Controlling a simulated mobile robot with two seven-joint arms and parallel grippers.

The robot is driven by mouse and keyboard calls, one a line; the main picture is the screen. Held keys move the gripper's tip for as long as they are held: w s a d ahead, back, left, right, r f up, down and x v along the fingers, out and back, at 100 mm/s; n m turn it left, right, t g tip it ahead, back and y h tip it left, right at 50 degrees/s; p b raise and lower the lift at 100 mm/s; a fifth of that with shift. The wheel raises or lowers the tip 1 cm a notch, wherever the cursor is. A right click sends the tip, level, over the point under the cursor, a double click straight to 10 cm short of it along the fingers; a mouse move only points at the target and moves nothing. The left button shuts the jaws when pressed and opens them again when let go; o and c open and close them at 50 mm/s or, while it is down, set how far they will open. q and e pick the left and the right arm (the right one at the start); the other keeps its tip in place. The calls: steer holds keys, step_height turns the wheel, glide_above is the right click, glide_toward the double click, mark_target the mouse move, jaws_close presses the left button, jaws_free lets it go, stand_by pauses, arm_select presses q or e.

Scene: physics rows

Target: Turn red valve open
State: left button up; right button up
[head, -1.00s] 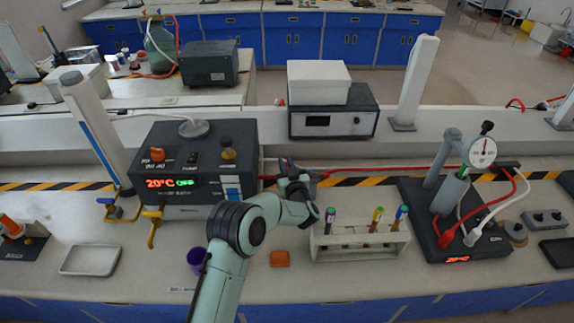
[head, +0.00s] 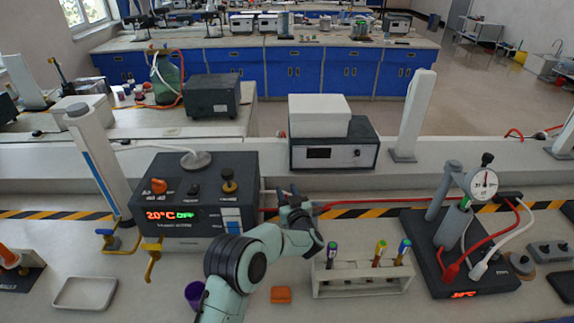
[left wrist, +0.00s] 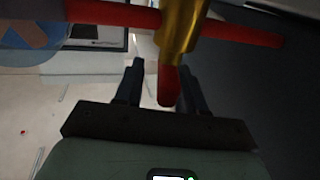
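The red valve shows in the left wrist view as a red handle (left wrist: 245,34) with several arms around a brass stem (left wrist: 181,35). One red arm (left wrist: 166,86) points down between the two dark fingers of my left gripper (left wrist: 158,88). The fingers stand apart, with a visible gap on the left of the red arm; contact on the right side is unclear. In the head view my left gripper (head: 291,205) is behind the test-tube rack, right of the dark heater box, and the valve cannot be made out there. My right gripper is not in view.
The heater box (head: 195,190) with a red 20°C display stands left of the gripper. A test-tube rack (head: 362,285), an orange block (head: 281,295) and a purple cup (head: 195,292) are nearer. A gauge stand (head: 462,235) with red and white hoses stands right.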

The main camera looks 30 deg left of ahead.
arm_select(q)
step_height(320, 180, up, 17)
steer(key=p, duration=0.1)
steer(key=shift+r, duration=0.2)
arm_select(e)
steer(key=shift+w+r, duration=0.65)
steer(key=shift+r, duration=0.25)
arm_select(q)
steer(key=shift+o, duration=0.3)
